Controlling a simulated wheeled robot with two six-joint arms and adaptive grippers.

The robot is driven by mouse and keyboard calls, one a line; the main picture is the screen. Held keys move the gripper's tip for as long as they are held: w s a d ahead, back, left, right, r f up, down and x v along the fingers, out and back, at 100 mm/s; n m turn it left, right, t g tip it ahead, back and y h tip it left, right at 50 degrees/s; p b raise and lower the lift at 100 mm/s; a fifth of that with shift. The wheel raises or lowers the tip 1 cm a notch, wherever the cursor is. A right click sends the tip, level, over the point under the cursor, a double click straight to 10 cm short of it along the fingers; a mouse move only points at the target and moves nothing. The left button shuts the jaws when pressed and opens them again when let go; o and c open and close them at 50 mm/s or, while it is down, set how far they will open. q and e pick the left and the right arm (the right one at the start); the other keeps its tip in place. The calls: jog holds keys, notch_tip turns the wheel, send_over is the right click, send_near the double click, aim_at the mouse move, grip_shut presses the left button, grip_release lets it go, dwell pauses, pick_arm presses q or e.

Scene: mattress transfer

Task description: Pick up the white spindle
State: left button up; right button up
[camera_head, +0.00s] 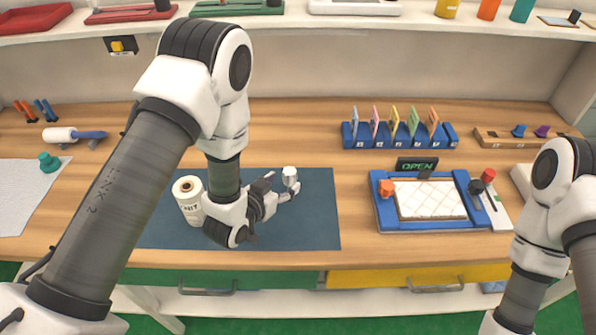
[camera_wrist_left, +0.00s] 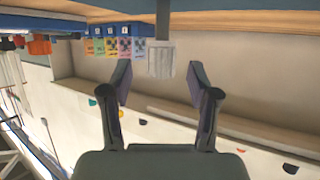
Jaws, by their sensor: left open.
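The white spindle (camera_head: 290,174) stands at the right part of the dark blue mat (camera_head: 315,225) in the head view. It also shows in the left wrist view (camera_wrist_left: 161,60), which is upside down, as a pale ribbed head on a grey stem. My left gripper (camera_head: 281,188) is open, with its fingers pointing at the spindle. In the left wrist view the spindle head lies in line with the gap between the fingertips (camera_wrist_left: 160,80). I cannot tell whether it is between them or just beyond. My right gripper is out of view; only part of that arm shows.
A blue-framed tray (camera_head: 385,215) with an OPEN sign (camera_head: 417,165) lies to the right. A blue rack (camera_head: 400,142) with coloured cards stands behind. Bare wood separates mat and tray.

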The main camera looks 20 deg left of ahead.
aim_at(287, 179)
pick_arm(q)
jog(key=shift+r+p+x, duration=0.25)
jog(key=shift+p+x, duration=0.85)
jog(key=shift+p, duration=0.05)
jog(key=x, duration=0.3)
jog(key=shift+s+a+f, duration=0.1)
jog(key=shift+f, duration=0.2)
jog(key=shift+s, duration=0.15)
jog(key=c, duration=1.1)
grip_shut()
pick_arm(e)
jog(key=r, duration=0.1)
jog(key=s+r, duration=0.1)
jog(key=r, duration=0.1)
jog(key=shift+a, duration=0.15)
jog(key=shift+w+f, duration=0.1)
